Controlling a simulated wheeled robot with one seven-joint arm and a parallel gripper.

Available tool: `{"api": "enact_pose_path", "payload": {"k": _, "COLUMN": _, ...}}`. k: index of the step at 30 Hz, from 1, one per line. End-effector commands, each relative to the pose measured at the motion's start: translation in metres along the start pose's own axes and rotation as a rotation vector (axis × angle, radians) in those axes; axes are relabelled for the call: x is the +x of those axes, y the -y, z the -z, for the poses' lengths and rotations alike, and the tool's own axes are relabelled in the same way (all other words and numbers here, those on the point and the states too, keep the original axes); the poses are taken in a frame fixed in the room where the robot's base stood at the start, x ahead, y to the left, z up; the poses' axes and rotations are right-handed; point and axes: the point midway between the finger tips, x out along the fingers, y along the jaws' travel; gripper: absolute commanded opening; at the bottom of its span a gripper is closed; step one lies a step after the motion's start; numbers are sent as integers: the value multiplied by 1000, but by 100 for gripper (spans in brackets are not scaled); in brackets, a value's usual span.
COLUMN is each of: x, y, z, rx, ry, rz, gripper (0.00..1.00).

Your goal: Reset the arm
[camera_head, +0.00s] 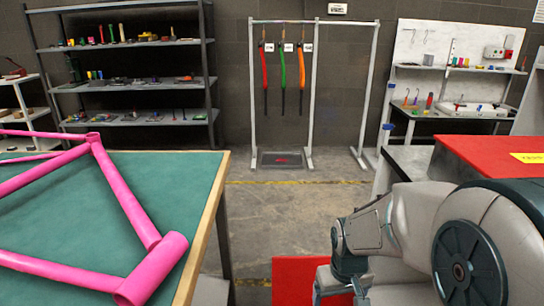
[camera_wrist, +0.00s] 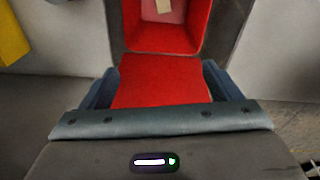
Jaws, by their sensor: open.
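My arm reaches in from the right of the head view, bent, with its wrist low near the bottom edge. My gripper (camera_wrist: 158,86) shows in the wrist view, its two blue-grey fingers spread wide apart. It is open, and I see nothing held between them. A red surface and a red open-topped box (camera_wrist: 195,50) show beyond and between the fingers. A small pale piece (camera_wrist: 164,6) shows at the top of the box. In the head view the fingertips are cut off or hidden at the bottom edge.
A green-topped table (camera_head: 70,220) with a pink frame (camera_head: 125,200) stands left. A red-topped bench (camera_head: 480,153) is close to my arm at right. A red panel (camera_head: 297,278) lies low beside my wrist. A rack (camera_head: 313,90) with hanging tubes and shelves stand behind; the middle floor is clear.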

Motion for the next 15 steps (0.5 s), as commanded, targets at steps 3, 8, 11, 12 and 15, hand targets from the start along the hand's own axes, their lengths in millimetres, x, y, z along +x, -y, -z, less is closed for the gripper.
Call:
{"api": "enact_pose_path", "payload": {"k": 3, "x": -67, "y": 1, "z": -7, "rx": 27, "ry": -29, "rz": -5, "gripper": 84}}
{"api": "enact_pose_path", "payload": {"k": 8, "x": -132, "y": 2, "z": -20, "rx": 65, "ry": -61, "rz": -8, "gripper": 84}}
{"api": "enact_pose_path", "payload": {"k": 11, "x": -171, "y": 3, "z": -29, "rx": 89, "ry": -82, "rz": -8, "gripper": 84}}
{"api": "enact_pose_path", "payload": {"k": 12, "x": -186, "y": 3, "z": -33, "rx": 99, "ry": -90, "rz": -8, "gripper": 84}}
{"api": "enact_pose_path", "payload": {"k": 15, "x": -224, "y": 5, "z": -43, "rx": 122, "ry": -111, "rz": -7, "gripper": 84}}
